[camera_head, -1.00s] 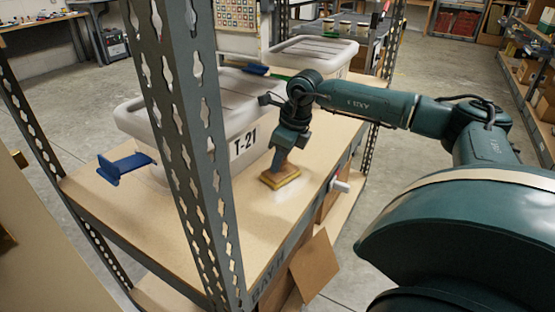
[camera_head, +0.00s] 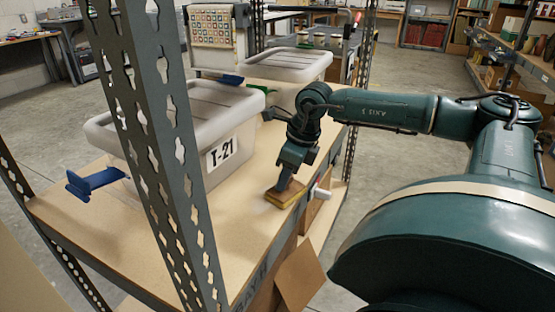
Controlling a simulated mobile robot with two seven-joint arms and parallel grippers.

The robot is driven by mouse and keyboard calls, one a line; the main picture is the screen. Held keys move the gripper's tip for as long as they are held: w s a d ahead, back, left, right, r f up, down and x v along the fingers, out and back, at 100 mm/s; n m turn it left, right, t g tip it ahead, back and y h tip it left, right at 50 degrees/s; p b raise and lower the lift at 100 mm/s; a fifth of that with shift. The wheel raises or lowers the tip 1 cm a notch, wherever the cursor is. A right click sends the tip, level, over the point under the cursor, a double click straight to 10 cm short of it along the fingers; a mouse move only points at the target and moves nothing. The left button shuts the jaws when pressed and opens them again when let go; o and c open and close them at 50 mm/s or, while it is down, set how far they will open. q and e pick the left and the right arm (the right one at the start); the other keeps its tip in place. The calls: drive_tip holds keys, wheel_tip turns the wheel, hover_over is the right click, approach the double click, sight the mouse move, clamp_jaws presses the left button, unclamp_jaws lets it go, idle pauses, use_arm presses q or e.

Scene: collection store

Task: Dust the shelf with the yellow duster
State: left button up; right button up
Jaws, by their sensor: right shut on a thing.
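The yellow duster (camera_head: 286,199), a small block with a brown upper part, lies on the tan shelf board (camera_head: 215,240) close to its front edge. My right gripper (camera_head: 287,183) points down from above and is shut on the duster. The duster appears to touch the board; its underside is hidden. A pale bin marked T-21 (camera_head: 222,152) stands on the shelf to the left of the duster, apart from it. My left gripper is not in this view.
A perforated grey upright (camera_head: 160,130) crosses the view in front of the shelf. A second lidded bin (camera_head: 290,68) stands farther back. A blue bracket-like piece (camera_head: 95,182) is at the left. A white piece (camera_head: 320,193) sits at the front edge. Board before the T-21 bin is clear.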

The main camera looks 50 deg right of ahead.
drive_tip(key=shift+s+d+f, duration=0.1)
drive_tip(key=shift+s+f, duration=0.05)
drive_tip(key=shift+s, duration=0.15)
drive_tip(key=shift+w+d, duration=0.2)
drive_tip(key=shift+d, duration=0.35)
drive_tip(key=shift+w+d, duration=0.2)
drive_tip(key=shift+d, duration=0.3)
drive_tip(key=shift+w+a+r+p, duration=0.15)
drive_tip(key=shift+w+a+p, duration=0.1)
drive_tip(key=shift+w+p, duration=0.45)
drive_tip(key=shift+w+a+r+p, duration=0.2)
drive_tip(key=shift+w+p, duration=0.25)
drive_tip(key=shift+w, duration=0.45)
drive_tip(key=shift+w+a+f+p, duration=0.1)
drive_tip(key=shift+w+a+p, duration=0.15)
drive_tip(key=shift+w, duration=0.4)
drive_tip(key=shift+w+a+f+p, duration=0.15)
drive_tip(key=shift+w+p, duration=0.15)
drive_tip(key=shift+w, duration=0.4)
drive_tip(key=shift+w+a+r+p, duration=0.1)
drive_tip(key=shift+w+a+p, duration=0.15)
drive_tip(key=shift+w, duration=0.4)
wheel_tip(320, 180, up, 6)
drive_tip(key=p, duration=0.5)
